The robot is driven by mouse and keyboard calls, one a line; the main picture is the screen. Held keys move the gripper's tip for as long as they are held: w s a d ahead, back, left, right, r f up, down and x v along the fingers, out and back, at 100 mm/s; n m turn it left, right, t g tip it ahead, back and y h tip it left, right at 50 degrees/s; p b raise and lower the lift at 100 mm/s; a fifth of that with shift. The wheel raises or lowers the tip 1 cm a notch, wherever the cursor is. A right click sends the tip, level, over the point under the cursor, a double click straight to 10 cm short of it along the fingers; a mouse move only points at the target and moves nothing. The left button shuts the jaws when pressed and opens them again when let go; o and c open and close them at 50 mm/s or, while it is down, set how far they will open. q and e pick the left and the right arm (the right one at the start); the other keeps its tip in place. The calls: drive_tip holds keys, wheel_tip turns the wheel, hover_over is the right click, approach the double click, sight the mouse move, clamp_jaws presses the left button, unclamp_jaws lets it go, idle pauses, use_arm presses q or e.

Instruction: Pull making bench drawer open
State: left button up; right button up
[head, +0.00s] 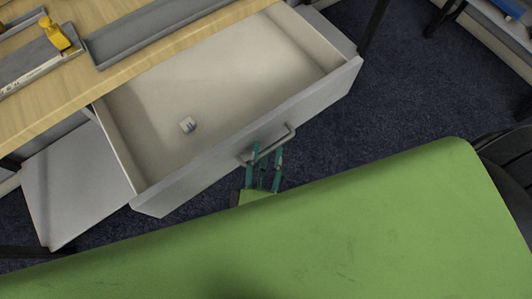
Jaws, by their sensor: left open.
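The bench drawer (225,75) stands well out from under the wooden bench top (75,98), and its pale interior shows. Its grey front (205,172) carries a bar handle (291,134). My left gripper (267,156) is at the handle, with its teal fingers open and spread along the bar. I cannot tell whether the fingers touch the handle. My right gripper is not in view.
A small white piece (187,125) lies in the drawer. A grey tray (150,30) and a yellow tool (54,33) are on the bench top. Dark carpet (400,100) is clear to the right of the drawer. A dark chair-like thing (508,155) stands at the right edge.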

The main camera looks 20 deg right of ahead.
use_arm(q)
drive_tip(key=shift+s, duration=0.1)
drive_tip(key=v, duration=1.2)
drive_tip(key=w+a+f+m+g+y+p, duration=0.15)
drive_tip(key=a+f+m+g, duration=0.35)
drive_tip(key=f, duration=0.9)
drive_tip(key=a+f+m+g+y, duration=0.35)
drive_tip(key=a+f+m, duration=0.2)
drive_tip(key=f, duration=0.85)
drive_tip(key=s+a+f+m+g+y, duration=0.3)
drive_tip(key=s+a+f+g, duration=0.4)
drive_tip(key=s+a+f, duration=0.3)
drive_tip(key=s+a, duration=0.1)
drive_tip(key=a, duration=0.3)
drive_tip(key=shift+g+y, duration=0.35)
drive_tip(key=shift+y, duration=0.05)
